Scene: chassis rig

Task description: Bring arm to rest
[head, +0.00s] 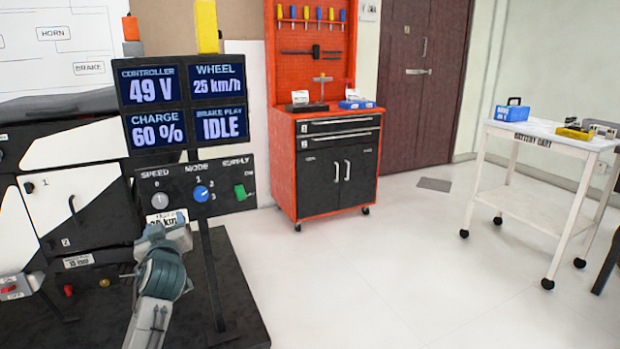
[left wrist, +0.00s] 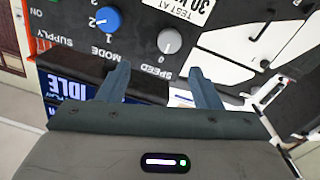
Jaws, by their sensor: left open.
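My left arm reaches up from the bottom of the head view, and its gripper (head: 168,222) is in front of the lower edge of the control panel (head: 225,172). In the left wrist view the two fingers of this gripper (left wrist: 160,82) are apart with nothing between them. The grey SPEED knob (left wrist: 169,40) lies just beyond the fingers, and the blue MODE knob (left wrist: 108,18) is to its left. The gripper appears apart from both knobs. In the head view the green SUPPLY switch (head: 240,191) is at the panel's right. My right gripper is not in view.
Screens (head: 182,104) above the panel read 49 V, 25 km/h, 60 % and IDLE. The black-and-white chassis rig (head: 75,195) stands at left. An orange tool cabinet (head: 325,165) and a white battery cart (head: 545,135) stand farther back. Open floor lies between.

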